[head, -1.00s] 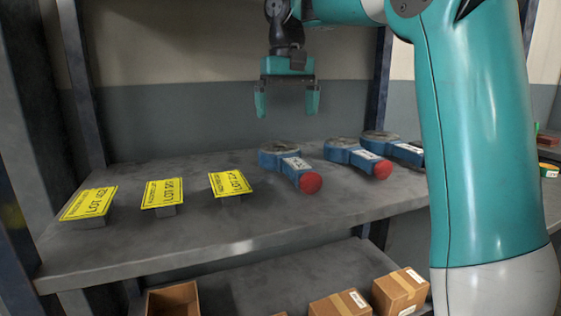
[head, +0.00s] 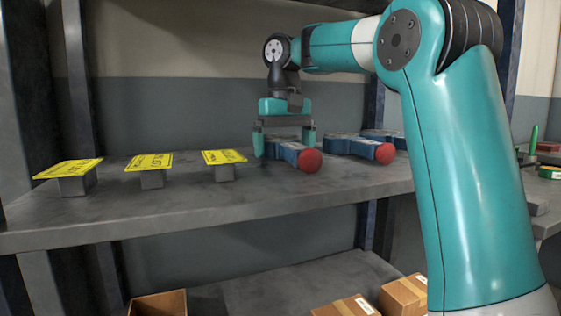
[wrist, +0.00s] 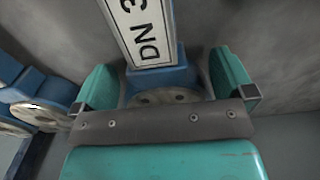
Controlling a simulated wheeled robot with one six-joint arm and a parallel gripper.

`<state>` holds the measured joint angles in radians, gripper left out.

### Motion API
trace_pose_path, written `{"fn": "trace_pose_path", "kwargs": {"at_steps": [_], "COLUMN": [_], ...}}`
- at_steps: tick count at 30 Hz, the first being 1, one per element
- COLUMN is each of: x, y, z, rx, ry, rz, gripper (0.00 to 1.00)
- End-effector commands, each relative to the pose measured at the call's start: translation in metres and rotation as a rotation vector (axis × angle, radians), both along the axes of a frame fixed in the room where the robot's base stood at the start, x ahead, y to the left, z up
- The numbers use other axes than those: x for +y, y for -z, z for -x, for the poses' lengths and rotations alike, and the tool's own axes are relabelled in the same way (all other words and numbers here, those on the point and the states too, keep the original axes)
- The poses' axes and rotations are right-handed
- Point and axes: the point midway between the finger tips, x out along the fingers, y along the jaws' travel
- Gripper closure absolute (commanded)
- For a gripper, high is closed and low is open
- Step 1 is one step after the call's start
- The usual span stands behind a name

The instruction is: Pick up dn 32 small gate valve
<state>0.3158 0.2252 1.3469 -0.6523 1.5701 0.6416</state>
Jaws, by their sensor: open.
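A blue valve with a red round end (head: 309,160) lies on the shelf, the leftmost of several similar valves. In the wrist view this valve (wrist: 178,80) carries a white label reading "DN 3", with the rest of the label cut off. My gripper (head: 285,152) is open and lowered over it, pointing down. In the wrist view my gripper's fingers (wrist: 170,84) stand on either side of the valve's blue body, with small gaps showing. The flange end of the valve is partly hidden by the gripper.
Another blue valve (head: 350,147) lies close on the right, with more behind it. Three yellow lot signs on grey blocks, one of them a sign (head: 149,161), stand on the left of the shelf (head: 180,206). Cardboard boxes (head: 405,296) sit on the lower shelf.

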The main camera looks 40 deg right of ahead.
Motion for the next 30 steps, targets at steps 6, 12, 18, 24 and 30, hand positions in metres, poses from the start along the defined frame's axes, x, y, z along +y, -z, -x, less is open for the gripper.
{"fn": "trace_pose_path", "kwargs": {"at_steps": [6,12,18,24,30], "x": [0.0,0.0,0.0,0.0,0.003], "y": [-0.001,-0.001,-0.003,-0.004,-0.014], "z": [0.0,0.0,0.0,0.0,0.001], "rx": [-0.001,-0.001,-0.006,-0.006,-0.007], "ry": [0.0,0.0,0.0,0.0,-0.003], "rz": [0.0,0.0,0.002,0.002,0.002], "gripper": [0.05,0.51,0.81,0.81,0.81]}}
